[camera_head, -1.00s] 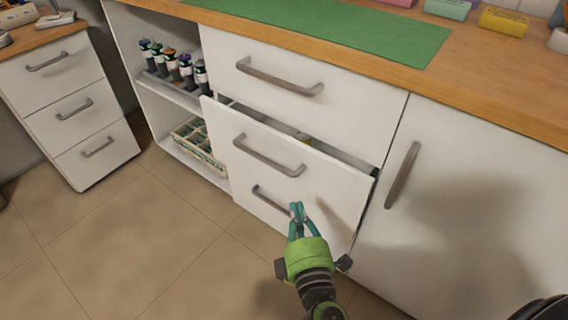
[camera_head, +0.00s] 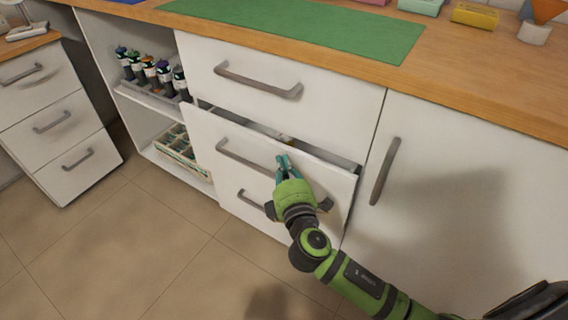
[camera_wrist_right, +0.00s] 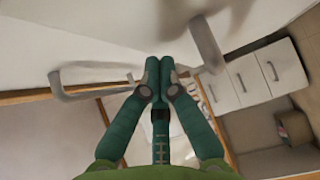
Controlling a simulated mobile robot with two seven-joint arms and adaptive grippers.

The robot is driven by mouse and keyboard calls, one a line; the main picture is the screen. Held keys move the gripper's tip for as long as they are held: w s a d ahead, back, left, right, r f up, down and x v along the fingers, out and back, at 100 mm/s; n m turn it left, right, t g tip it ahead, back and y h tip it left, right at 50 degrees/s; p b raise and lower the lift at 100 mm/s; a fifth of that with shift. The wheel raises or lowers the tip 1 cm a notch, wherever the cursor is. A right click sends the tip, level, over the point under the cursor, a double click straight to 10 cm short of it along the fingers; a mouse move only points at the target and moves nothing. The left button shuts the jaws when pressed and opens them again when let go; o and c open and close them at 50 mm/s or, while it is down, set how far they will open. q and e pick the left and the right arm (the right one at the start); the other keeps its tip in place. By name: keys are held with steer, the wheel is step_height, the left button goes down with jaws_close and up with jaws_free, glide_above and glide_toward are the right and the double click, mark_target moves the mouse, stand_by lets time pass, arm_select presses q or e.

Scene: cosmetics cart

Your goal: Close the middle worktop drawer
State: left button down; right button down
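The middle worktop drawer (camera_head: 221,132) stands partly open below the shut top drawer (camera_head: 335,110), and a dark gap shows behind its upper edge. Its grey bar handle (camera_head: 238,157) is on the front. My right gripper (camera_head: 285,160) is in front of the right part of this drawer front, just right of the handle and near the upper edge. I cannot tell whether it touches the front. In the right wrist view the teal fingers of my right gripper (camera_wrist_right: 160,66) are together with nothing between them. My left gripper is not in view.
The lower drawer handle (camera_head: 250,201) is below. A cabinet door (camera_head: 450,190) stands right, with a vertical handle (camera_head: 385,171). Open shelves with bottles (camera_head: 150,73) and a divided crate (camera_head: 181,151) are left. A green mat (camera_head: 300,27) lies on the worktop. The floor in front is clear.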

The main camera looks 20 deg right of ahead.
mark_target(299, 158)
steer(key=shift+w+d, duration=0.1)
steer(key=shift+w+d, duration=0.1)
steer(key=w+d, duration=0.2)
steer(key=d, duration=0.1)
steer(key=shift+w+d, duration=0.15)
steer(key=shift+w, duration=0.15)
steer(key=shift+w+d+r, duration=0.1)
steer(key=shift+w+d, duration=0.1)
steer(key=shift+d, duration=0.15)
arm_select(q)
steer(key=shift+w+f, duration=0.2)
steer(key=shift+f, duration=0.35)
